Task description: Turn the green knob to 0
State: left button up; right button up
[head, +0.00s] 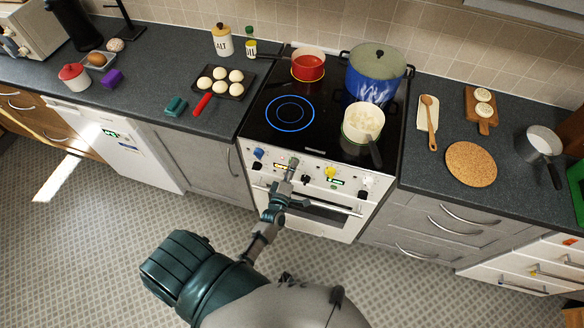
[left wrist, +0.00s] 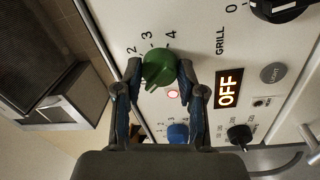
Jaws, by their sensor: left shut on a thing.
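The green knob (left wrist: 158,68) is on the white stove panel, with the printed numbers 2, 3 and 4 around it. Its pointer setting is hard to read. In the left wrist view my left gripper (left wrist: 164,78) has one finger on each side of the knob and is shut on it. In the head view my left gripper (head: 291,168) reaches the front panel of the stove (head: 310,205), and it mostly hides the knob. My right gripper is not in view.
A blue knob (left wrist: 178,133) and a black knob (left wrist: 240,135) are close by on the panel. An OFF display (left wrist: 229,88) is beside them. The oven handle (head: 320,203) lies below. On the hob are a red pot (head: 308,68), a blue pot (head: 372,80) and a cream pan (head: 362,124).

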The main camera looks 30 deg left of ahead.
pick_arm(q)
jog(key=o, duration=0.9)
jog(key=shift+o, duration=1.2)
jog(key=shift+w+f, duration=0.1)
jog(key=shift+w, duration=0.05)
jog(key=v, duration=1.2)
jog(key=shift+a, duration=0.1)
